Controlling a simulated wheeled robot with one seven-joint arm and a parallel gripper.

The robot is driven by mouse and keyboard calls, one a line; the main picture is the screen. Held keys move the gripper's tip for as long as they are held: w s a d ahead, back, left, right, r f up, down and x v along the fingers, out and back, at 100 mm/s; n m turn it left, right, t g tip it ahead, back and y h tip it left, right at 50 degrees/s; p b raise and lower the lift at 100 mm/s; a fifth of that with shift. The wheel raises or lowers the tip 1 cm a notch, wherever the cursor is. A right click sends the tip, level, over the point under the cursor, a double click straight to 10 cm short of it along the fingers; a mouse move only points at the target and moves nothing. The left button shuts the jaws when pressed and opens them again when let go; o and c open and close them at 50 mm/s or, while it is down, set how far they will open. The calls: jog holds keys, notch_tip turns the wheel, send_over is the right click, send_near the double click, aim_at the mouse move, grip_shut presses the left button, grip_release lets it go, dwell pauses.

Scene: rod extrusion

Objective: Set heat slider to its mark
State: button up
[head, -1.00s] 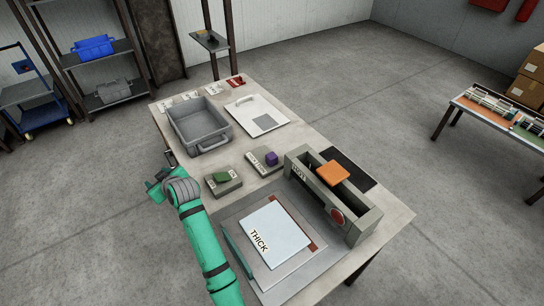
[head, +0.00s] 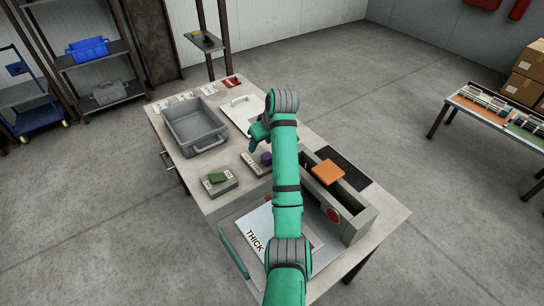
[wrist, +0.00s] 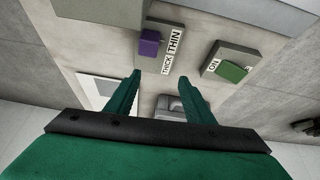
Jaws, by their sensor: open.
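A purple knob (head: 266,158) sits on a grey block labelled THIN and THICK; it also shows in the wrist view (wrist: 149,43). A green knob (head: 217,177) sits on another grey block with an ON label, seen in the wrist view (wrist: 233,71). An orange block (head: 328,170) rests across the long grey machine, right of my arm. No label I can read says heat, so I cannot tell which is the heat slider. My gripper (head: 254,138) is open and empty above the table, beyond the purple knob; its fingertips show in the wrist view (wrist: 160,78).
A grey bin (head: 196,122) stands at the table's left, with a white board (head: 240,108) beside it. The machine's walls (head: 358,222) and red button (head: 333,215) lie right of my arm. My arm partly covers a pale THICK sheet (head: 254,224).

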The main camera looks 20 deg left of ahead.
send_near(267, 156)
jog(key=shift+h, duration=0.3)
jog(key=x, duration=1)
jog(key=shift+w+a, duration=0.15)
jog(key=shift+a, duration=0.15)
